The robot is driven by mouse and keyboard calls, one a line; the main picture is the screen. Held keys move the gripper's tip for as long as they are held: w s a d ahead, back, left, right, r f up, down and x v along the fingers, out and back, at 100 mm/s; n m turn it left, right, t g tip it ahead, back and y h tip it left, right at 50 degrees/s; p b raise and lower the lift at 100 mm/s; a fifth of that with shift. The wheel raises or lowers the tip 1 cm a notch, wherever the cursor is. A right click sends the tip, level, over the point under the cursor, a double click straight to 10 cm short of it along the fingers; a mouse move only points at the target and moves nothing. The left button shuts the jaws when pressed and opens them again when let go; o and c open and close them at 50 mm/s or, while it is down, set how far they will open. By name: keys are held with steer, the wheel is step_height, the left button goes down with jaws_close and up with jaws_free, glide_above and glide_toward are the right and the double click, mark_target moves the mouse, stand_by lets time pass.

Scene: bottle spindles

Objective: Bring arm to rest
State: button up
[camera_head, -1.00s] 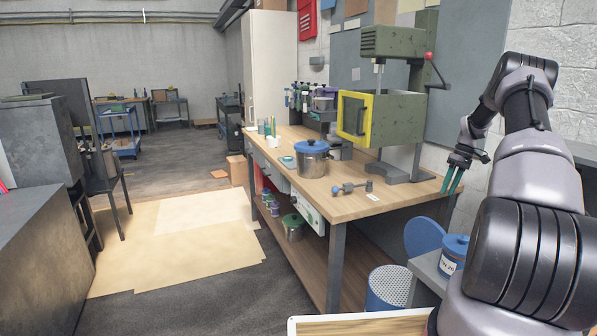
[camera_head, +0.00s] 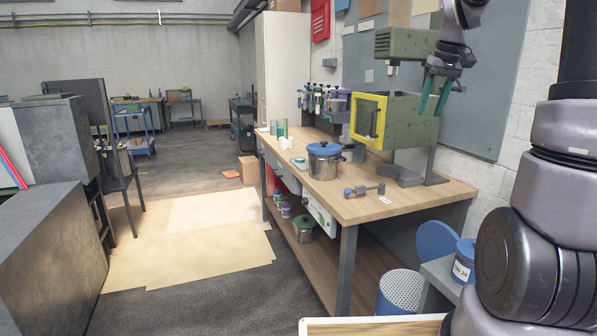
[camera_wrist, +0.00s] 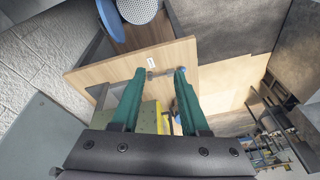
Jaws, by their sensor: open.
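My gripper (camera_head: 433,97) is at the upper right in the head view, raised above the workbench (camera_head: 425,195) and in front of the green press (camera_head: 405,118). Its two green fingers point down, apart, with nothing between them. In the wrist view my gripper (camera_wrist: 155,85) also shows open and empty, with the bench top (camera_wrist: 90,75) far below. My arm rises along the right side of the head view, and part of it is cut off by the top edge.
On the bench stand a blue-lidded pot (camera_head: 323,160), a small metal tool (camera_head: 364,190) and several bottles (camera_head: 318,100) on a rack. The floor at left centre is open, with cardboard sheets (camera_head: 190,250).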

steer(key=s+a+m+t, duration=0.1)
steer(key=s+a, duration=0.2)
steer(key=s, duration=0.4)
steer(key=s+a+r+m+t, duration=0.1)
steer(key=s+a+t, duration=0.1)
steer(key=s, duration=0.6)
steer(key=s+a+m+t+y, duration=0.1)
steer(key=s+a+m, duration=0.1)
steer(key=s+a, duration=0.3)
steer(key=s, duration=0.3)
steer(key=shift+s+r, duration=0.2)
steer(key=shift+r, duration=0.15)
